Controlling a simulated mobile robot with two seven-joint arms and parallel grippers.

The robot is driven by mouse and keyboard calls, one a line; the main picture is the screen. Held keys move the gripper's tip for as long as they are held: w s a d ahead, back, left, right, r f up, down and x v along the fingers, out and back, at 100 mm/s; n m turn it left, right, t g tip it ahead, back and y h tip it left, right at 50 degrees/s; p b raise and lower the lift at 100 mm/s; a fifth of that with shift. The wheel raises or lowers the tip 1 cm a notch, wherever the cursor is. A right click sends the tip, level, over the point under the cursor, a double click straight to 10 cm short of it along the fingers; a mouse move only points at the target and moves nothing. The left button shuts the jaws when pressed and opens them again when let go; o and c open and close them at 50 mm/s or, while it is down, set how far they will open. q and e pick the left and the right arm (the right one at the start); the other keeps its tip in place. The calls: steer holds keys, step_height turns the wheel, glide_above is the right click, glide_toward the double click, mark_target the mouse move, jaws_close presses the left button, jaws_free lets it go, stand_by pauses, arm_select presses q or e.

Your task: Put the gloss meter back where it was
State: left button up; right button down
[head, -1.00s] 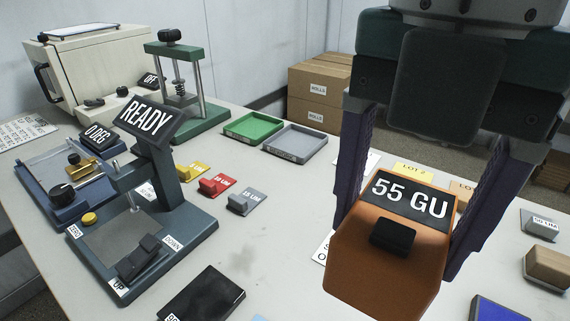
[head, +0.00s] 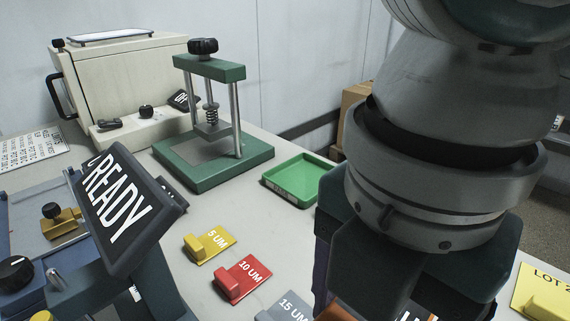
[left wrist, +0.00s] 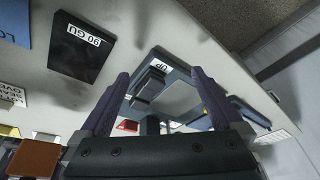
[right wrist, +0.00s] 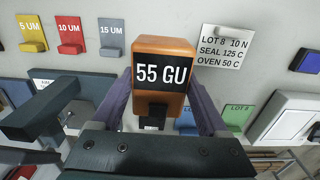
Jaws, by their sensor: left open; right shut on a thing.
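The orange gloss meter (right wrist: 178,46), with a black "55 GU" display, is between the fingers of my right gripper (right wrist: 163,100) in the right wrist view. The gripper is shut on it. In the head view only a sliver of the meter (head: 335,313) shows at the bottom edge, below my right arm; the rest is hidden or out of frame. I cannot tell whether it touches the table. My left gripper (left wrist: 163,92) is open and empty in the left wrist view, with the frame of the "READY" device (left wrist: 180,90) visible beyond its fingers.
Yellow (head: 209,243), red (head: 243,277) and grey (head: 286,307) applicators lie on the table. The green press (head: 213,160) and green tray (head: 297,180) stand behind. A black "90 GU" tile (left wrist: 80,48) and a white lot card (right wrist: 228,50) lie on the tabletop.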

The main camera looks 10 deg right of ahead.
arm_select(q)
steer(key=shift+b+x, duration=0.9)
steer(key=shift+x, duration=0.15)
arm_select(e)
step_height(320, 180, down, 10)
steer(key=shift+w+r, duration=0.1)
steer(key=shift+r, duration=0.15)
arm_select(q)
steer(key=shift+s+d, duration=0.1)
steer(key=shift+s, duration=0.05)
